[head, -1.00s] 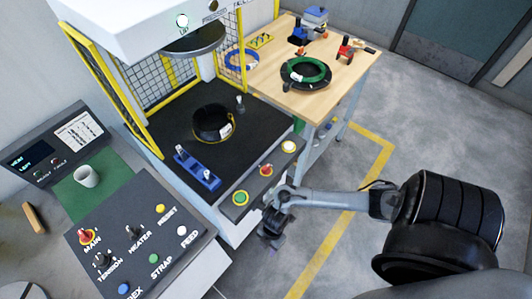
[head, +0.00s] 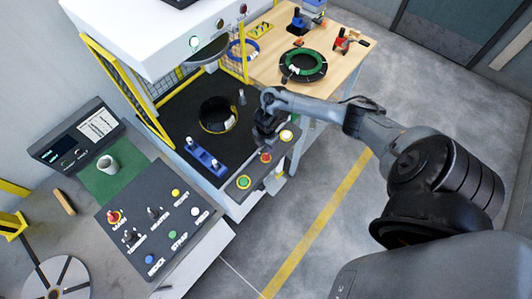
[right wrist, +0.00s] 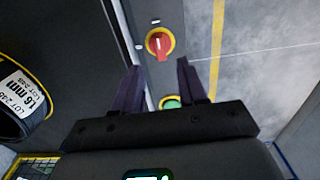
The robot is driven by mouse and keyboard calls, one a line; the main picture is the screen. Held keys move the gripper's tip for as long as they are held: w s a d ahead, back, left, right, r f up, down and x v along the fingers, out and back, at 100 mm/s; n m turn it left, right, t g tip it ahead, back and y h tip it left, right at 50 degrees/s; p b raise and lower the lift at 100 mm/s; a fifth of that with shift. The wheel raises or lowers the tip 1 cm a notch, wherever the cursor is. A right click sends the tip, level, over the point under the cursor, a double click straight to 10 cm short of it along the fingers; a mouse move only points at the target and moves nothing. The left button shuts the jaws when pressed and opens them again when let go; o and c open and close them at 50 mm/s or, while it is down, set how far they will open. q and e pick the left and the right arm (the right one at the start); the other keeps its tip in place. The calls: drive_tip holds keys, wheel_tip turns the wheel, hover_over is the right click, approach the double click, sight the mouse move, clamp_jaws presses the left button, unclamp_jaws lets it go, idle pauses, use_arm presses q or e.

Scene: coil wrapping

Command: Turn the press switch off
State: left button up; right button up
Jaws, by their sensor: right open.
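The press switch (head: 265,157) is a red rotary knob on a yellow ring, on the front strip of the press between a green button (head: 243,182) and a pale button (head: 286,136). In the right wrist view the red knob (right wrist: 160,44) carries a white line running roughly lengthwise in the picture. My right gripper (right wrist: 158,66) is open and empty, its two dark fingers apart. The knob shows just beyond the fingertips, between their lines; I see no contact. The green button is partly hidden behind the gripper. My left gripper is not in view.
A dark coil (head: 217,115) with a white label and a blue fixture (head: 205,158) sit on the black press bed (head: 176,112). A control console (head: 150,225) stands at the left. A wooden table (head: 272,70) behind holds a green coil (head: 303,64). Yellow guards flank the press.

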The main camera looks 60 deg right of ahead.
sight(266, 155)
wheel_tip(266, 155, down, 7)
drive_tip(key=shift+r+b, duration=0.1)
drive_tip(key=shift+b, duration=0.45)
clamp_jaws()
